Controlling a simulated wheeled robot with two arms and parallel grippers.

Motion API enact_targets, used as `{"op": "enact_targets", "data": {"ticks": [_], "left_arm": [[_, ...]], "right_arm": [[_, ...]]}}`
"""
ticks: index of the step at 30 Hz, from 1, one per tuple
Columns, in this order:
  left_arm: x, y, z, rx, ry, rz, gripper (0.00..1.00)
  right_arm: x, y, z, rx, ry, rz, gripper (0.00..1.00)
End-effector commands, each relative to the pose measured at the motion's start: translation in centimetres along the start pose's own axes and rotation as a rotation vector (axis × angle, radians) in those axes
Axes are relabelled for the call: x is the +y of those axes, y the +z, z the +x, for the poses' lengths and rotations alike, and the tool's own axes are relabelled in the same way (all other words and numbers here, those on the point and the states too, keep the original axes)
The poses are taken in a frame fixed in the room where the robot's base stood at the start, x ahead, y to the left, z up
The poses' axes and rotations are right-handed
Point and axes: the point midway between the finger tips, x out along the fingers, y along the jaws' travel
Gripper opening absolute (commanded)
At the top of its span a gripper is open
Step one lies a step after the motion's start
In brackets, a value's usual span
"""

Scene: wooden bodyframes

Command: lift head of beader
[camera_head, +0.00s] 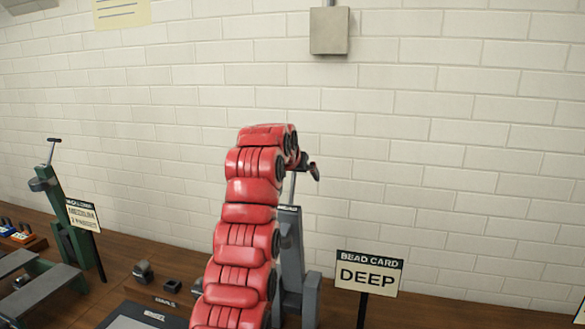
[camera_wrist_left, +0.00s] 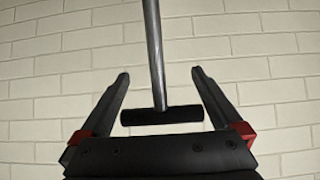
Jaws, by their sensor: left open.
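The grey beader (camera_head: 291,250) stands on the bench in the middle of the head view, partly hidden behind my red left arm. A thin metal rod (camera_head: 292,190) rises from it toward my left gripper (camera_head: 311,169). In the left wrist view the rod (camera_wrist_left: 153,50) ends in a black crossbar handle (camera_wrist_left: 162,115). My left gripper is open, its two fingers (camera_wrist_left: 160,76) apart on either side of the rod. The crossbar lies between the fingers, close to the palm, and neither finger visibly grips it. The beader's head is mostly hidden by my arm. My right gripper is out of view.
A sign reading "BEAD CARD DEEP" (camera_head: 367,277) stands right of the beader. A green machine (camera_head: 70,235) with its own T-handle and a card (camera_head: 83,215) stands at the left. Small dark blocks (camera_head: 173,286) lie on the wooden bench. A white brick wall is behind.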

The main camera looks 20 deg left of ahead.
Motion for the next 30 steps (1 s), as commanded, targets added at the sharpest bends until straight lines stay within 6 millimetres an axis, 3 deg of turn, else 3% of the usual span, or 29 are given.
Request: {"op": "enact_targets", "data": {"ticks": [5, 13, 18, 25, 30], "left_arm": [[0.0, 0.1, -3.3, 0.009, -0.001, 0.000, 1.00], [0.1, 0.2, -10.8, 0.001, 0.001, 0.000, 1.00], [0.3, -0.6, -11.9, 0.001, 0.002, 0.001, 1.00], [0.4, -0.1, -13.2, -0.008, 0.006, 0.000, 1.00], [0.3, -0.6, -14.8, -0.004, 0.007, -0.001, 1.00]], "right_arm": [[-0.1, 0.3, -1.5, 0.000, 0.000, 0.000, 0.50], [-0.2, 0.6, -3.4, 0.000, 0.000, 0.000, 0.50], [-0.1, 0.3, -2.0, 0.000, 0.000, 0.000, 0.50], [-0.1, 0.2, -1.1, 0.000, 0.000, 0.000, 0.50], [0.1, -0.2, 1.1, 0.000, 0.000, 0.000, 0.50]]}}
